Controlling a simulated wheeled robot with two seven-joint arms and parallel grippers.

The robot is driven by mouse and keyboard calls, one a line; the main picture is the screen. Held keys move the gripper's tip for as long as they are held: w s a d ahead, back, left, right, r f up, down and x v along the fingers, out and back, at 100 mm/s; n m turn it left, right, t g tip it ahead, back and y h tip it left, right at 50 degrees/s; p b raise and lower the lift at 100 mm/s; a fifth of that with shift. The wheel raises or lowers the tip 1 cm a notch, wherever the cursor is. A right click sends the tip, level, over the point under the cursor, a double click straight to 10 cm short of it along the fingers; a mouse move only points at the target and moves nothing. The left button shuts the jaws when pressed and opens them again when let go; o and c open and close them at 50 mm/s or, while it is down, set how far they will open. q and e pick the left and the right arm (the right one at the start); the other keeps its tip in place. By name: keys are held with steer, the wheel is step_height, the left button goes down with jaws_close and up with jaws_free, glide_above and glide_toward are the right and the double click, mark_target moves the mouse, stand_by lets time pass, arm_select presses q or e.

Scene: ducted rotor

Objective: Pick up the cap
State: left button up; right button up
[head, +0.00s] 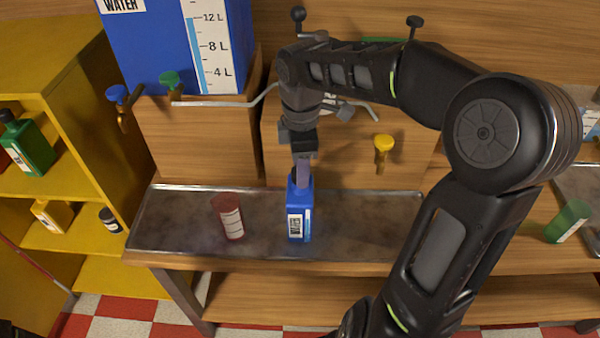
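A blue bottle (299,218) with a white label stands upright on the metal tray top of the wooden bench. My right gripper (301,178) points down at the top of this bottle, with a grey finger in front of its neck. A dark part shows beside the finger at the bottle's top; I cannot tell whether it is the cap or the other finger. The gripper hides most of the bottle's neck, and I cannot tell whether it is open or shut. No separate loose cap is clearly visible. My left gripper is not in view.
A dark red cup-like container (230,217) with a label stands left of the bottle on the metal tray (170,230). Blue (117,95), green (170,80) and yellow (383,143) taps stick out behind. Yellow shelves (85,165) hold bottles at left. A green bottle (568,221) is at right.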

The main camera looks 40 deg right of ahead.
jaws_close()
steer(key=shift+r, duration=0.1)
stand_by(0.3)
step_height(320, 180, up, 8)
steer(key=shift+f+b, duration=0.2)
steer(key=shift+b, duration=0.2)
step_height(320, 180, up, 2)
steer(key=shift+r+p, duration=0.15)
steer(key=shift+p, duration=0.9)
